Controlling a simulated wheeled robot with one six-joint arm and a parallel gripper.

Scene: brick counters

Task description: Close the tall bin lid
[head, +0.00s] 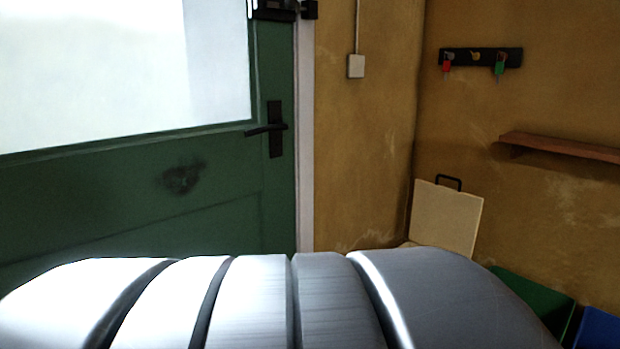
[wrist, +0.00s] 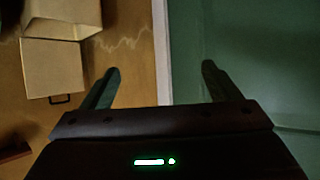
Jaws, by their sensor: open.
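The tall bin's cream lid (head: 447,218) stands raised, tilted back near the wall corner in the head view. A black handle (head: 448,180) is on its upper edge. Most of the bin's body is hidden behind my arm there. In the wrist view, the lid (wrist: 52,68) and the cream bin body (wrist: 62,17) show at the upper left, with the handle (wrist: 60,98) at the lid's lower edge. My gripper (wrist: 160,78) is open and empty, its fingers apart, to the right of the lid in that view and not touching it.
A green door (head: 150,210) with a black lever (head: 268,129) fills the left. A key rack (head: 480,58) and a wooden shelf (head: 565,148) are on the right wall. Green (head: 535,300) and blue (head: 600,328) objects sit at the lower right.

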